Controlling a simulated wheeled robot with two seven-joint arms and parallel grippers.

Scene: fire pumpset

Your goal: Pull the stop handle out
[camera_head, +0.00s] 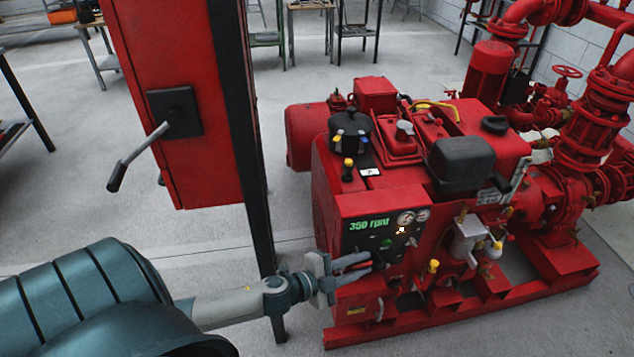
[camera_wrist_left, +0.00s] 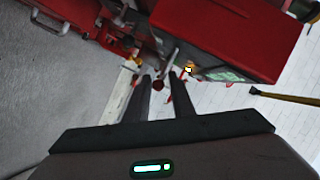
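The red pump engine (camera_head: 400,150) has a dark control panel (camera_head: 358,240) with a green "350 rpm" readout and gauges. My left gripper (camera_head: 368,266) is at the lower left of this panel, pointing right at it. In the left wrist view the two dark fingers (camera_wrist_left: 163,95) are apart. A small dark red knob (camera_wrist_left: 158,85) shows between their tips, with a grey rod beside it; it may be the stop handle, but I cannot be sure. I cannot tell whether the fingers touch it. In the head view the fingers cover that spot. My right gripper is not in view.
A red cabinet (camera_head: 165,60) with a grey lever (camera_head: 138,157) stands left of the engine, its dark post (camera_head: 245,130) close behind my left arm. Red pipes and valves (camera_head: 585,130) fill the right. Floor is open between the cabinet and the back tables.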

